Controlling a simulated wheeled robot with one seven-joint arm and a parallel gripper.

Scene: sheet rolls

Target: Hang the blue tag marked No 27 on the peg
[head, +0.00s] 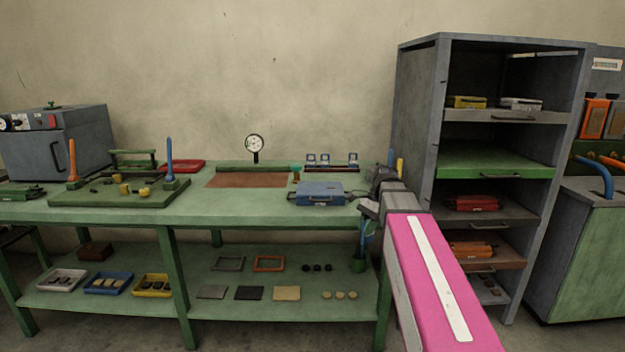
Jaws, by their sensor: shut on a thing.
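My gripper (369,208) is at the right end of the green workbench (230,207), just right of a blue case (320,194). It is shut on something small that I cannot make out. Thin blue shapes (366,232) show just below it; I cannot tell whether they are the held thing or tools in the green cup (358,265) beneath. No tag marked No 27 can be read. A blue upright post (169,158) and an orange one (72,158) stand on a green board at the left; I cannot tell which peg is meant.
A grey rack (420,120) with several shelves of cases stands close to the right of my arm. A dial gauge (254,144) and a brown mat (246,180) are mid-bench. Trays and small parts lie on the lower shelf (215,260). The bench's front strip is mostly clear.

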